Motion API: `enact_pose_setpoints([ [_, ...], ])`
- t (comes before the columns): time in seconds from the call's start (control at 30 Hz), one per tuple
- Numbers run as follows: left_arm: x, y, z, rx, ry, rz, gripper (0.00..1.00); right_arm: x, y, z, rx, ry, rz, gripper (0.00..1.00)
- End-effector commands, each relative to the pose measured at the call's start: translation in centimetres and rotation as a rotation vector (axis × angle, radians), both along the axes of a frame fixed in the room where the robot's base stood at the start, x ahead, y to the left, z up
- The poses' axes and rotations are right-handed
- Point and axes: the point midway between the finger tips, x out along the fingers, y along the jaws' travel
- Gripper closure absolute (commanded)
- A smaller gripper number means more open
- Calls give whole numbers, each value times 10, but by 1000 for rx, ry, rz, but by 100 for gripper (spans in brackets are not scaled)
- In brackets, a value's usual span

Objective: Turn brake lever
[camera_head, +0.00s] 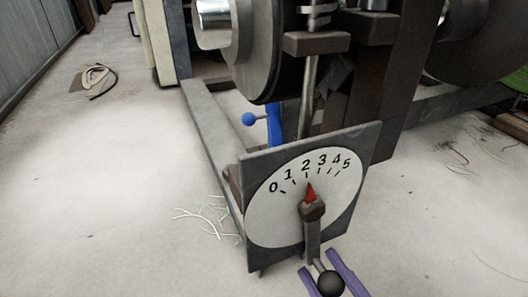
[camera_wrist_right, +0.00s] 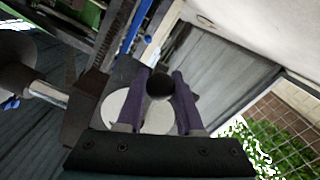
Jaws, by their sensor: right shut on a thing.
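The brake lever (camera_head: 312,240) is a short dark arm on the front of a dial plate, with a black ball knob (camera_head: 331,284) at its lower end. Its red pointer (camera_head: 310,191) points up, close to the 2 on the white dial (camera_head: 270,218), which is marked 0 to 5. My right gripper (camera_head: 318,262) has purple fingers, one on each side of the knob, and is shut on it. The right wrist view shows the knob (camera_wrist_right: 159,85) between the fingertips, with the white dial (camera_wrist_right: 118,108) behind. My left gripper is in neither view.
The dial stands at the front of a grey machine frame (camera_head: 207,130) with large dark rollers (camera_head: 262,50) above. A blue lever with a ball end (camera_head: 249,119) is behind the dial plate. Loose strands (camera_head: 207,216) lie on the floor. The floor at left is mostly clear.

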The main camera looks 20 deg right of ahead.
Motion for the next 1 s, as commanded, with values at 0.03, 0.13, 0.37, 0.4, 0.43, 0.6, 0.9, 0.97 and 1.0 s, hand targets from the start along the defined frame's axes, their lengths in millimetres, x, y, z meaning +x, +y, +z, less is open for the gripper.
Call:
enact_pose_setpoints([
  [0.03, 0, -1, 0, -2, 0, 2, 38, 1, 0, 2, 1, -8, -2, 100],
  [0.13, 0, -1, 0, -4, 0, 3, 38, 1, 0, 2, 1, -8, -1, 100],
  [0.37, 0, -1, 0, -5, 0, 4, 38, 1, 1, 2, 2, -7, 0, 42],
  [0.4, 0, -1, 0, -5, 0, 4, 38, 1, 1, 2, 2, -6, 0, 37],
  [0.43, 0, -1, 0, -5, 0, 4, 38, 1, 1, 2, 2, -6, 0, 34],
  [0.6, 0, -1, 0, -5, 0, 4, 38, 1, 1, 1, 2, -5, -1, 34],
  [0.9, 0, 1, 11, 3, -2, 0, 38, -27, 0, 3, 3, 2, 0, 34],
  [0.97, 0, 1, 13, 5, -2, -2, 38, -40, 0, 2, 2, 2, 0, 34],
  [1.0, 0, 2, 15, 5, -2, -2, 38, -48, -1, 3, 2, 2, 0, 34],
])
